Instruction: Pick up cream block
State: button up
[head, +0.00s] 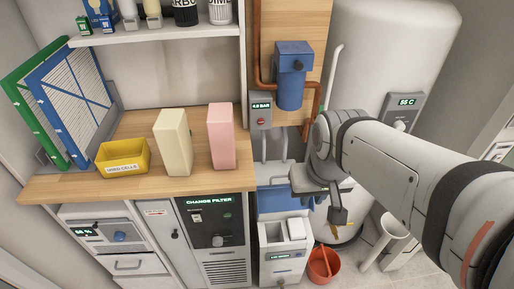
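The cream block (173,143) stands upright on the wooden counter (70,188), between a yellow bin (123,157) on its left and a pink block (221,137) on its right. It stands apart from the pink block by a narrow gap. My gripper (338,215) hangs off the counter, to the right of and lower than the cream block, at the end of my arm. Its fingers are small and dark here, and I cannot tell whether they are open or shut. Nothing is clearly visible in it.
Green and blue framed filters (72,100) lean at the counter's left. A shelf (160,34) with bottles hangs above the counter. A blue filter housing (291,78) and copper pipes lie between the pink block and my arm. An orange bucket (322,266) stands on the floor.

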aim_at(170, 130)
jog(key=k, duration=1.2)
jog(key=u, duration=0.7)
jog(key=i, duration=1.4)
jog(key=z, duration=0.1)
